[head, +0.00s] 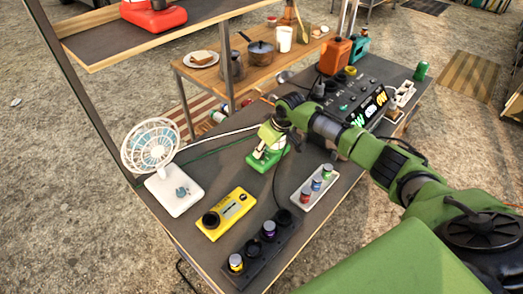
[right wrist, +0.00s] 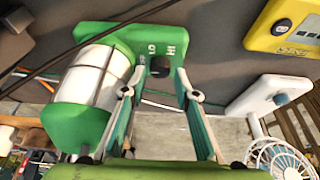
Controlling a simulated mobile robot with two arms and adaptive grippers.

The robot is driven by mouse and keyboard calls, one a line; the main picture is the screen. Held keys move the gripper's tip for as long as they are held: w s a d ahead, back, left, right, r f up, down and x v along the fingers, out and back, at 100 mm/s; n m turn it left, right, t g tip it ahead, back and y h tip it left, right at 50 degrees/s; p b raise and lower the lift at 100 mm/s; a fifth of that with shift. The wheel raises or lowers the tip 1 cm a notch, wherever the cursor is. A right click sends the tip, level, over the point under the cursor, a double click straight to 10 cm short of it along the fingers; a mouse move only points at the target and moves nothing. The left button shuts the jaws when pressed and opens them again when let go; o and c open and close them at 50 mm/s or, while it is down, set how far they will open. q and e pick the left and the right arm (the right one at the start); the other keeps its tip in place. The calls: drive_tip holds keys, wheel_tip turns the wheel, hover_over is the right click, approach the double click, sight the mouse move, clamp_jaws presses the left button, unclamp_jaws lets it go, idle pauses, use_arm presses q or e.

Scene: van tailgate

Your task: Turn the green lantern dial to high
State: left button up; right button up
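The green lantern (head: 270,166) lies on the dark tailgate table, below my right gripper (head: 267,138) in the head view. In the right wrist view, the lantern's green body (right wrist: 100,38) has a white ribbed lamp part at the left. Its small dark dial (right wrist: 160,67) sits below the LO and HI marks. My right gripper (right wrist: 156,92) is open, with its two fingers apart on either side of the dial. I cannot tell whether the fingertips touch it or exactly where the dial points. My left gripper is in neither view.
A white fan (head: 152,147) and a yellow box (head: 227,214) stand left of the lantern. A tray of small jars (head: 316,188) is at its right. A dark rack (head: 262,250) is nearer, and a black console (head: 355,100) is behind.

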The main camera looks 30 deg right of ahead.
drive_tip(key=shift+x, duration=1.1)
clamp_jaws()
drive_tip(key=shift+r, duration=0.1)
